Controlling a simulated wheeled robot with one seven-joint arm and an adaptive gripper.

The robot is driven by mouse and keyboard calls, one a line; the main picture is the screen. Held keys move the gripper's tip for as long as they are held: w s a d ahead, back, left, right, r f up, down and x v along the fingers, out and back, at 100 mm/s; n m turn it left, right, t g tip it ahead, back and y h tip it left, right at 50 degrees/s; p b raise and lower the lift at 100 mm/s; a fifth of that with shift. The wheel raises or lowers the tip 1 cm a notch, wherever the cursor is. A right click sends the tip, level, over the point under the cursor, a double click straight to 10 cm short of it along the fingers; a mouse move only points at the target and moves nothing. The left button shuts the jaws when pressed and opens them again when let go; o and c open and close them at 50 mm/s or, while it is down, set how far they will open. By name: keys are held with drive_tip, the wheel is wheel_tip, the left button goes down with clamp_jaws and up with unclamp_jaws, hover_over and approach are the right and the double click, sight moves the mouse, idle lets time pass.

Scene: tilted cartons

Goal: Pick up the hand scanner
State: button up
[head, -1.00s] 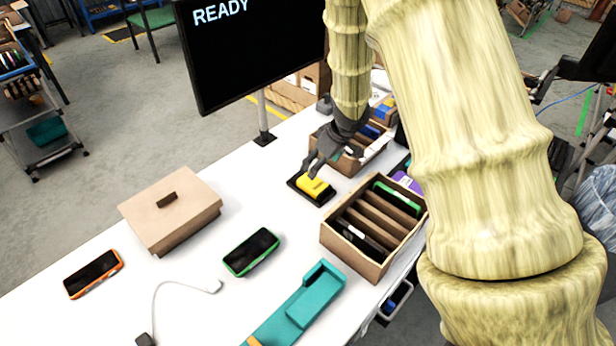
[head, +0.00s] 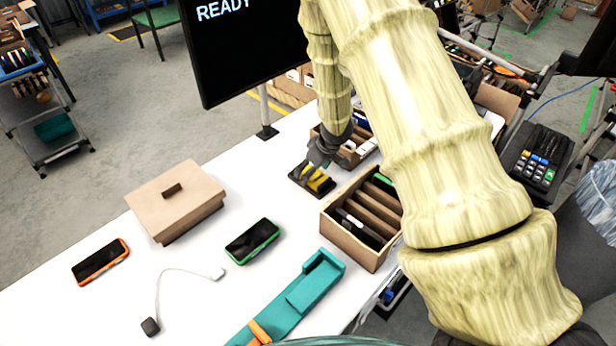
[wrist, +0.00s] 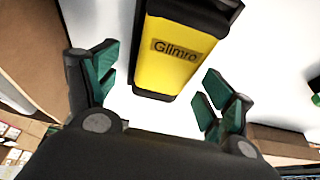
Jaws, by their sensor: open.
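The hand scanner appears to be the yellow and black device (head: 319,181), resting on a dark base on the white table. In the wrist view the yellow body (wrist: 176,52) carries a label that reads "Glimro". My gripper (wrist: 160,82) is open, its green-padded fingers spread to the left and right of the lower end of the yellow body, with gaps on both sides. In the head view my gripper (head: 318,168) is right over the device and its dark fingers partly hide it. Whether the fingers touch it cannot be told from that view.
A wooden divided box (head: 340,234) stands close to the right of the device, and another small box (head: 352,154) stands behind it. A lidded carton (head: 176,203), a green-edged phone (head: 252,241), an orange-edged phone (head: 101,262) and a teal tray (head: 318,284) lie on the table.

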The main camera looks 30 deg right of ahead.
drive_tip(key=shift+w+a+f, duration=0.1)
drive_tip(key=shift+f, duration=0.1)
drive_tip(key=shift+s+r, duration=0.3)
drive_tip(key=shift+s, duration=0.35)
drive_tip(key=shift+s+r, duration=0.3)
drive_tip(key=shift+s, duration=0.3)
drive_tip(key=shift+s+d, duration=0.1)
drive_tip(key=shift+d, duration=0.2)
drive_tip(key=shift+c, duration=0.6)
drive_tip(key=shift+w+a+f, duration=0.2)
drive_tip(key=shift+w+f, duration=0.4)
drive_tip(key=shift+w, duration=0.25)
drive_tip(key=c, duration=0.6)
drive_tip(key=shift+w+a, duration=0.15)
drive_tip(key=shift+c, duration=1.3)
drive_tip(key=shift+s+r, duration=0.25)
drive_tip(key=shift+s, duration=0.05)
